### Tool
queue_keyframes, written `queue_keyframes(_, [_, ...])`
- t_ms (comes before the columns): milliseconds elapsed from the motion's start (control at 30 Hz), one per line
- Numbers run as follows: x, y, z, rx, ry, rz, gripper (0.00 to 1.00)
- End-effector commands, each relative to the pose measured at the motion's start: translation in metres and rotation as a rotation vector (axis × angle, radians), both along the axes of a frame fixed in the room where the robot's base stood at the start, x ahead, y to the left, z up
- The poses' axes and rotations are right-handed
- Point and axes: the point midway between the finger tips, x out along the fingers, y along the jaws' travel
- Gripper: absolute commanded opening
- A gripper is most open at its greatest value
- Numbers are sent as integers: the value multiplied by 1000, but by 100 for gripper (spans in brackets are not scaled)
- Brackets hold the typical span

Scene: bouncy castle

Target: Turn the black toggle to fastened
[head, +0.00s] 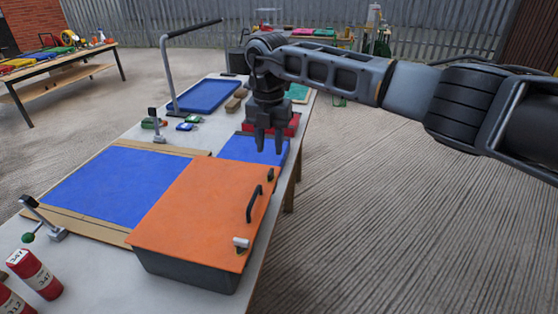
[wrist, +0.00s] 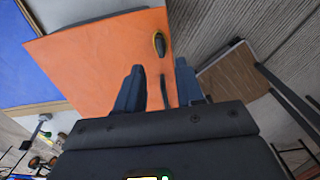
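A grey box has an orange lid (head: 190,215) that lies flat and looks closed. The black toggle (head: 271,174) sits at the lid's far right corner. In the wrist view the toggle (wrist: 160,45) is a dark oval with a yellowish edge. A black bar handle (head: 254,204) stands on the lid nearer the front; it also shows in the wrist view as a dark strip (wrist: 165,92). My gripper (head: 270,149) points down, above and beyond the toggle, apart from it. Its fingers are spread and empty, as the wrist view also shows (wrist: 160,82).
A pale metal latch (head: 240,244) sits at the lid's near right corner. A blue panel (head: 122,187) lies left of the box, with a lever clamp (head: 44,218) beside it. A red case (head: 285,128) stands behind my gripper.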

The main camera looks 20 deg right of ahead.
Motion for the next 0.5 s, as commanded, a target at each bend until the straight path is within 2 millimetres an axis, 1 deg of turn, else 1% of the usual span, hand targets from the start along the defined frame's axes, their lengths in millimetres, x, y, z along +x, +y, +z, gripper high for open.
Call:
queue_keyframes(167, [-1, 1, -19, 1, 3, 1, 37])
queue_keyframes(400, [-1, 1, -56, 0, 4, 0, 37])
queue_keyframes(500, [-1, 1, -67, 0, 1, 1, 37])
